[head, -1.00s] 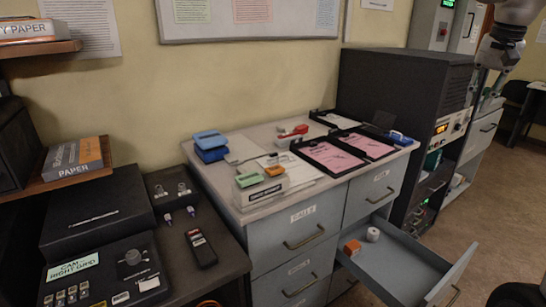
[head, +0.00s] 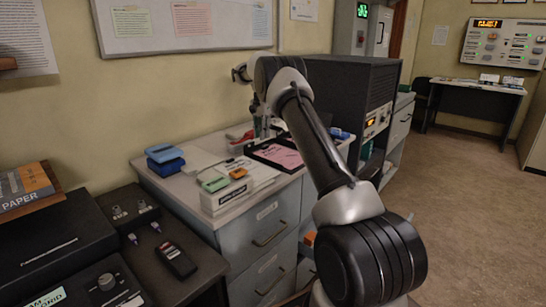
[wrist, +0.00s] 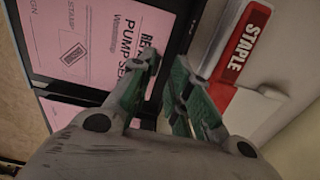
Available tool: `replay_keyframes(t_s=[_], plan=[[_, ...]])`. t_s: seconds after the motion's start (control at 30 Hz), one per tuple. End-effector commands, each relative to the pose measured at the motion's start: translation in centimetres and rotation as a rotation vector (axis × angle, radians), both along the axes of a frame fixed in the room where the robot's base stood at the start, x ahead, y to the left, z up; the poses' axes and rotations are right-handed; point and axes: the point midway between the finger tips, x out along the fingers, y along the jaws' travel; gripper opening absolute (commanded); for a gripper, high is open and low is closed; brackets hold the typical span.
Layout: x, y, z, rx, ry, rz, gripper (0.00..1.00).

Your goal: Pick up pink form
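A pink form (head: 279,155) lies in a black tray on the counter, partly hidden by my arm in the head view. In the wrist view a pink form (wrist: 100,30) with printed text lies in the black tray, and a second pink form (wrist: 75,130) lies in the section beside it. My gripper (wrist: 168,68) is open, with a gap between its green-padded fingers and nothing visible between them. It is over the tray's edge, beside a red stapler (wrist: 240,45) labelled STAPLE. In the head view my gripper (head: 262,130) is small and partly hidden.
Blue (head: 165,160) and green (head: 213,181) desk items stand at the counter's left and front. A dark equipment rack (head: 350,85) stands just right of the counter. My arm hides most of the open drawer; an orange box (head: 309,238) shows there.

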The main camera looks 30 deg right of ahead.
Motion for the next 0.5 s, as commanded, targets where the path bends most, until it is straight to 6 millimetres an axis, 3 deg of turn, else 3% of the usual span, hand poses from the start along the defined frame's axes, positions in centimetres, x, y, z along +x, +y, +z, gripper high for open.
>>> replay_keyframes(t_s=[0.3,0.5], plan=[[-0.1,-0.3,-4.6,0.000,0.001,0.001,0.19],[-0.1,-0.3,-5.1,-0.001,0.000,0.002,0.19]])
